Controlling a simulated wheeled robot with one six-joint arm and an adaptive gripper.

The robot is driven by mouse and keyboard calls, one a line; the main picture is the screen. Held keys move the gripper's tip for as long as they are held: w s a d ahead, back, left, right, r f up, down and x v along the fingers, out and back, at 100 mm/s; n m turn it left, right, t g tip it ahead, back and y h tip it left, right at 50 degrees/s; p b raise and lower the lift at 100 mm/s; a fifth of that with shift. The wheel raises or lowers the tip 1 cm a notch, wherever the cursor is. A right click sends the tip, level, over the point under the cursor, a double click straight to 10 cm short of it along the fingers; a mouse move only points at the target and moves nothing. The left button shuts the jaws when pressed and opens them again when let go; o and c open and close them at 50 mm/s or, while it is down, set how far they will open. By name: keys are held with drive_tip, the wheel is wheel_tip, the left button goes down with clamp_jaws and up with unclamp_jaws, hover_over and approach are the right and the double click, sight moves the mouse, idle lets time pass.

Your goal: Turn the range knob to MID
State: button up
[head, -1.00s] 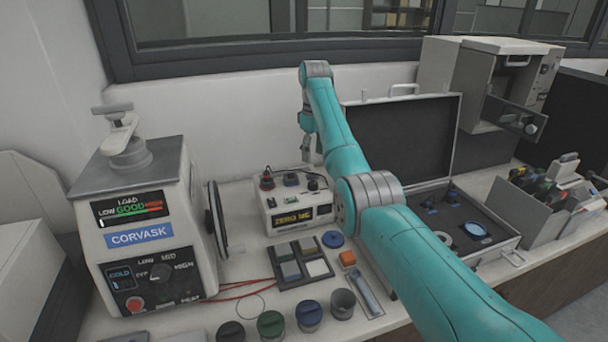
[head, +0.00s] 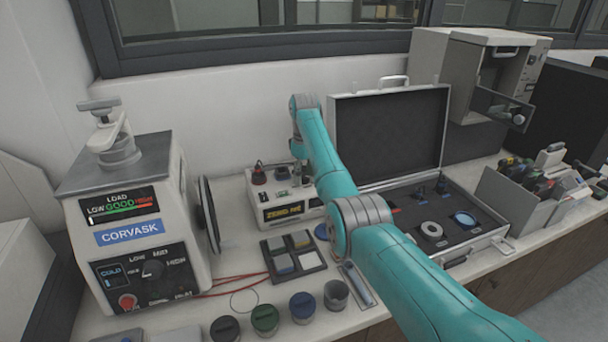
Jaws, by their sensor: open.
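The range knob (head: 153,269) is a round dark knob on the black lower panel of the CORVASK press (head: 130,232), at the left in the head view. MID is printed above it and HIGH to its upper right. Its pointer is too small to read. My gripper (head: 300,166) hangs from the arm's far end beside the ZERO ME box, well to the right of the knob and apart from it. It is small and partly hidden by my arm. It is open, and I see nothing held in it.
A red button (head: 127,301) and a COLD display (head: 112,274) flank the knob. A round disc (head: 209,215) projects from the press's right side. The ZERO ME box (head: 285,210), sample tray (head: 293,255), several pots and an open case (head: 388,130) stand to the right.

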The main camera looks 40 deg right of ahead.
clamp_jaws()
drive_tip(key=shift+m, duration=0.3)
drive_tip(key=m, duration=0.5)
drive_tip(key=shift+m, duration=0.3)
drive_tip(key=m, duration=0.5)
drive_tip(key=shift+d+m, duration=0.1)
drive_tip(key=shift+m, duration=0.2)
idle(0.4)
unclamp_jaws()
